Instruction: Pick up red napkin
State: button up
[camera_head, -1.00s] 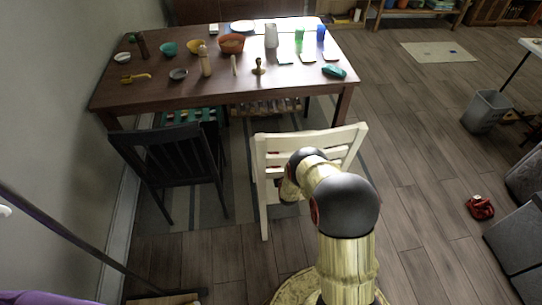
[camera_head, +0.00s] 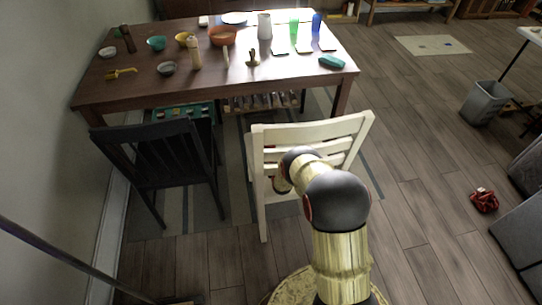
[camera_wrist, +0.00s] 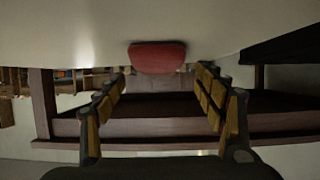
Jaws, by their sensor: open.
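The red napkin (camera_wrist: 157,57) shows in the wrist view as a folded, rounded red shape at the edge of a broad white surface, apparently the white chair's seat (camera_wrist: 70,35). This view looks upside down. My gripper (camera_wrist: 160,78) is open, with its two fingers spread on either side and nothing between them. The napkin lies beyond the fingertips, near the middle of the gap, and appears apart from them. In the head view the white chair (camera_head: 312,131) stands before my arm. My arm and the chair back hide the gripper and most of the seat there.
A wooden table (camera_head: 130,91) with bowls, bottles and cups stands behind the chair. A black chair (camera_head: 155,160) is at its left. A small red object (camera_head: 484,201) lies on the floor at right, near a grey bin (camera_head: 484,102). The floor between is clear.

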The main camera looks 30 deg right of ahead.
aim_at(271, 153)
jog(key=shift+b+x, duration=0.55)
jog(key=shift+x, duration=0.9)
jog(key=shift+s, duration=0.1)
jog(key=shift+c, duration=1.4)
jog(key=c, duration=0.7)
jog(key=shift+c, duration=0.9)
